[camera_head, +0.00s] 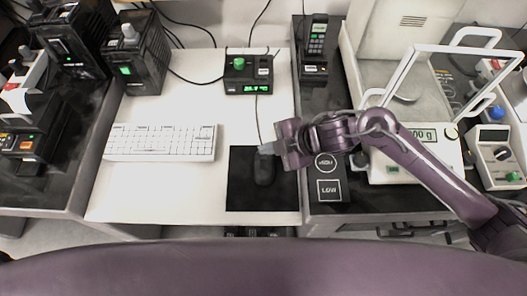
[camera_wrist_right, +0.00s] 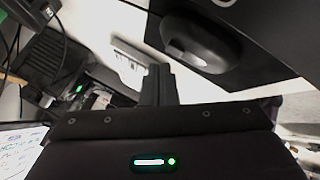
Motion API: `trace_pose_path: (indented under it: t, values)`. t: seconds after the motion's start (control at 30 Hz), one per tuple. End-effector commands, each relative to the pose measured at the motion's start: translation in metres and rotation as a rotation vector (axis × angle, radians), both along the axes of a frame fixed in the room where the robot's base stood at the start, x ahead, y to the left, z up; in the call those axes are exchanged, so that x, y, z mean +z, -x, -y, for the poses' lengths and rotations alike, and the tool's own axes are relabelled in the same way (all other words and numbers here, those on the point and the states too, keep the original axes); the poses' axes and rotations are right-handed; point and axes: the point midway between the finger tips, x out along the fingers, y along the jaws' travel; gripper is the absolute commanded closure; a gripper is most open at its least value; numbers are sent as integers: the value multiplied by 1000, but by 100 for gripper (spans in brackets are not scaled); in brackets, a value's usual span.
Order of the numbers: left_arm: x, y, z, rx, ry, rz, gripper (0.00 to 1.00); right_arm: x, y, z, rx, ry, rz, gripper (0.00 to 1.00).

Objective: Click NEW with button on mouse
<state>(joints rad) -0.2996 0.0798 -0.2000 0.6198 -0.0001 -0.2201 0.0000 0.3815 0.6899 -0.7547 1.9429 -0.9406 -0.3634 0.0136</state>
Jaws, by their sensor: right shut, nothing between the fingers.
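The black mouse (camera_head: 264,169) lies on a black mouse pad (camera_head: 240,190) on the white table. My right gripper (camera_head: 264,149) is shut and empty, with its tips at the far end of the mouse. The head view does not show clearly whether they touch it. In the right wrist view, the shut fingers (camera_wrist_right: 159,84) point away and the mouse (camera_wrist_right: 200,42) is to their right, with a gap between them in the picture. No NEW label can be read in these views. My left gripper is not in view.
A white keyboard (camera_head: 161,142) lies left of the pad. A black device with a green display (camera_head: 248,75) stands behind. Right of the pad is a dark box marked LOW (camera_head: 329,190), under my right arm, and a scale (camera_head: 407,165).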

Motion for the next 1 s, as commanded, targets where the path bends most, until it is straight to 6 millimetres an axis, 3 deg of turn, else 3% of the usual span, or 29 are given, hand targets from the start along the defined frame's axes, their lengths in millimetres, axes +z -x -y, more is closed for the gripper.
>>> trace_pose_path:
  t: [0.27, 0.73, 1.0]
  values:
    - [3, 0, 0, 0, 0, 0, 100, 3, 0, 0, 0, 0, 0, 100]
    - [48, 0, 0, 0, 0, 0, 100, 49, 0, 0, 1, 0, 1, 100]
    - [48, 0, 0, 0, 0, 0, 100, 49, 0, 0, 0, 0, 0, 100]
